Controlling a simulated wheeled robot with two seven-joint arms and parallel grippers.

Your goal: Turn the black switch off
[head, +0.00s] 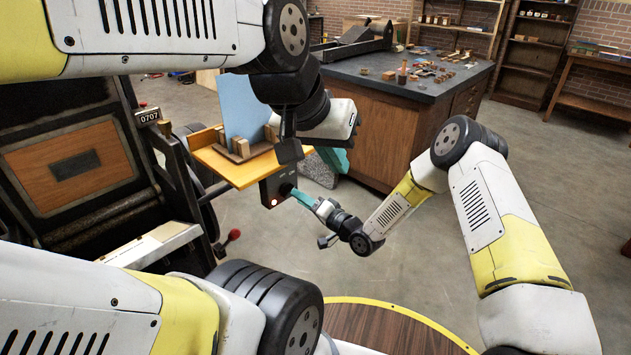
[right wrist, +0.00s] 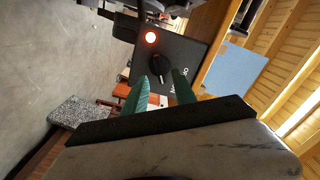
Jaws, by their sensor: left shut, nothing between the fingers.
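The black switch is a dark rotary knob (right wrist: 156,69) on a black box (head: 270,190) below the yellow shelf's edge. A lit red lamp (right wrist: 151,37) is on the same face. My right gripper (head: 293,193) is at the box in the head view. In the right wrist view its two teal fingers (right wrist: 160,84) are apart, with their tips on either side of the knob's lower end. Gaps show, and contact cannot be made out. My left gripper (head: 342,160) is shut and empty, behind and right of the box.
The yellow shelf (head: 222,168) carries a blue panel (head: 243,105) and wooden blocks (head: 240,147). A large dark press (head: 75,165) stands at left. A dark-topped workbench (head: 400,75) with small parts is behind. The floor at right is clear.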

